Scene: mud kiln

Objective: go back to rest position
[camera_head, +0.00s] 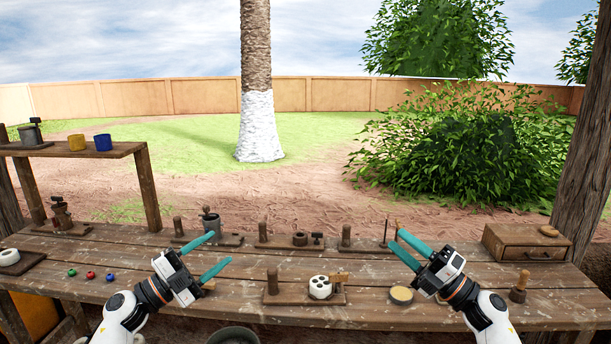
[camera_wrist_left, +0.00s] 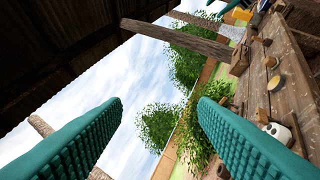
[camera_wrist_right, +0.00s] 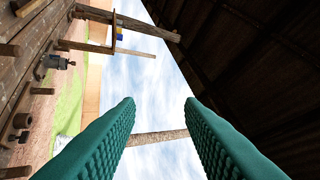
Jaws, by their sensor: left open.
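My left gripper (camera_head: 221,254) is over the left part of the wooden workbench (camera_head: 220,294). Its two teal fingers are spread apart with nothing between them, and the left wrist view shows the same open gap (camera_wrist_left: 160,125). My right gripper (camera_head: 400,250) is over the right part of the bench. Its teal fingers are also spread, with only sky and the tree trunk seen between them in the right wrist view (camera_wrist_right: 160,120). Both grippers appear raised above the bench top and hold nothing.
A white piece with dark holes (camera_head: 320,287) sits on a wooden stand between the grippers. A round tan dish (camera_head: 401,295) lies near my right gripper. A drawer box (camera_head: 527,243) stands at right. Red, green and blue small balls (camera_head: 90,275) lie at left. A raised shelf (camera_head: 75,151) holds cups.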

